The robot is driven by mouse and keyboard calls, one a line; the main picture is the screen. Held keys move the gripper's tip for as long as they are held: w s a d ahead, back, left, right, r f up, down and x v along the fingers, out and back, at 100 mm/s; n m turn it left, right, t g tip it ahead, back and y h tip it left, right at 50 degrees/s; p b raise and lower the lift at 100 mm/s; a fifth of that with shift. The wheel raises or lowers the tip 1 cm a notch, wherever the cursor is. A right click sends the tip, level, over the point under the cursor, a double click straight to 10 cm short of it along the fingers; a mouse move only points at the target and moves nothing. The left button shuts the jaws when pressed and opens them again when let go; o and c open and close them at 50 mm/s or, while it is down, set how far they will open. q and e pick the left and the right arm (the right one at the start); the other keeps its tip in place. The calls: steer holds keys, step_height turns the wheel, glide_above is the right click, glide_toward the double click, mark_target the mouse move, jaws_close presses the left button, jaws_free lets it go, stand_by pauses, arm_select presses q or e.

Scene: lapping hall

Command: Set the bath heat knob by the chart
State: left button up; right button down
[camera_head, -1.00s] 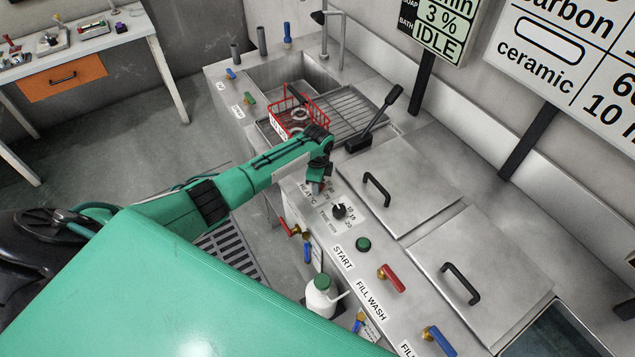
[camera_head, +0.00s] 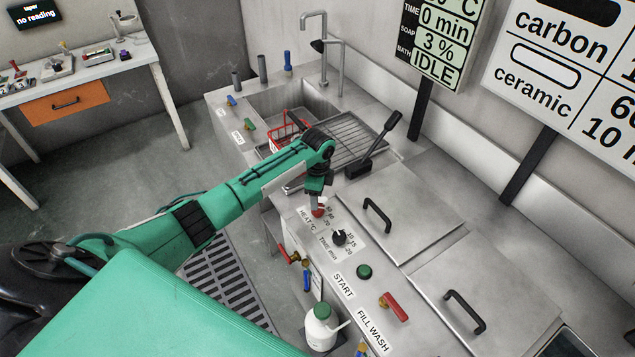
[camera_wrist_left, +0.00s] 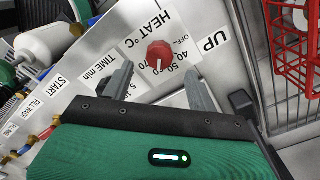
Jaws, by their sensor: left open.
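The red heat knob (camera_wrist_left: 159,55) sits on the HEAT °C dial, whose marks read OFF, 40, 50, 60 and 70 in the left wrist view. My left gripper (camera_wrist_left: 158,82) is open, its two fingers apart on either side of the knob's near side, and it holds nothing. In the head view the gripper (camera_head: 317,200) points down over the red knob (camera_head: 319,211), partly hiding it. The wall chart (camera_head: 570,60) shows carbon and ceramic rows, cut off at the right. The display (camera_head: 440,40) reads 0 min, 3 % and BATH IDLE. My right gripper is not seen.
A black time knob (camera_head: 339,237) and green start button (camera_head: 364,271) sit nearer along the panel. Lidded baths (camera_head: 400,200) lie to the right. A red basket (camera_head: 285,131) and a black-handled lever (camera_head: 378,146) stand beyond. A white bottle (camera_head: 320,328) hangs below the panel's front.

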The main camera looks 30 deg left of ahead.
arm_select(q)
step_height(320, 180, up, 7)
steer(key=b, duration=0.1)
steer(key=shift+f, duration=0.2)
